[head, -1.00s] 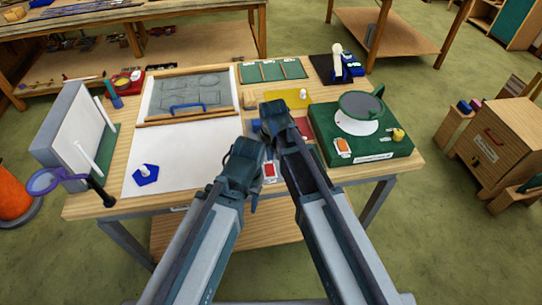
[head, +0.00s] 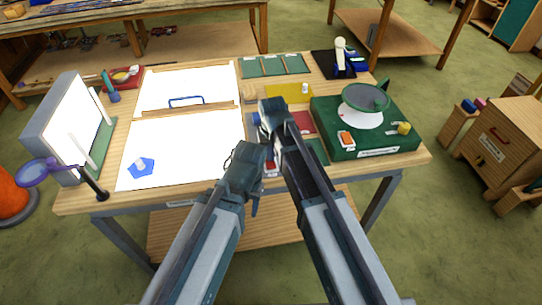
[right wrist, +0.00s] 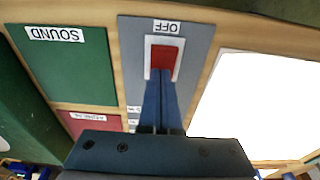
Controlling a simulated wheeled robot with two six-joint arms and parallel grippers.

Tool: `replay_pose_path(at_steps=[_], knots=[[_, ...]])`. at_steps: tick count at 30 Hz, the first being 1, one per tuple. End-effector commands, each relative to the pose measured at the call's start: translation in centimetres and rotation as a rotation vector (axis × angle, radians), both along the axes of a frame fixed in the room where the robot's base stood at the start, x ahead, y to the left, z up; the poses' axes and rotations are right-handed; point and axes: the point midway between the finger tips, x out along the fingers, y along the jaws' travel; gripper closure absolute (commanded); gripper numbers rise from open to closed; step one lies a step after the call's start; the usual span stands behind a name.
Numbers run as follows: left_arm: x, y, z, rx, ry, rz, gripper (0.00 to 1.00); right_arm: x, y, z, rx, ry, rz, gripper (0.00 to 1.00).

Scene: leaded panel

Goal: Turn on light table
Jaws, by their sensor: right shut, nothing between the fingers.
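The light table (head: 220,165) glows bright white on the left half of the bench, and its lit surface also shows in the right wrist view (right wrist: 250,105). A red switch (right wrist: 164,58) in a white frame sits on a grey plate (right wrist: 195,35) labelled OFF. My right gripper (right wrist: 163,78) is shut and empty, with its fingertips at the near edge of the switch; whether they touch it I cannot tell. In the head view my arms largely hide this spot. My left gripper (head: 254,204) is mostly hidden by its arm; its fingers cannot be made out.
A blue hexagonal piece (head: 141,167) and a blue handle (head: 186,101) lie on the lit area. A green box (head: 370,145) with a round dish stands to the right. A magnifier (head: 38,172) sits at the left edge. A green SOUND pad (right wrist: 65,65) adjoins the switch plate.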

Motion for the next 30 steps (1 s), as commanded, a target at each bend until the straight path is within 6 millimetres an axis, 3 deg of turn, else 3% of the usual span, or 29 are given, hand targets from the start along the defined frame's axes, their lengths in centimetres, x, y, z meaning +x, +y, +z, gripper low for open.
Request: replay_pose_path(at_steps=[19,30], knots=[[0.0,0.0,-0.1,0.0,0.0,0.0,0.5,-2.3,-0.3,-0.1,0.002,0.005,-0.001,1.0],[0.0,0.0,0.0,0.0,0.0,0.0,0.5,-2.1,-0.3,0.0,0.001,0.003,-0.001,1.0]])
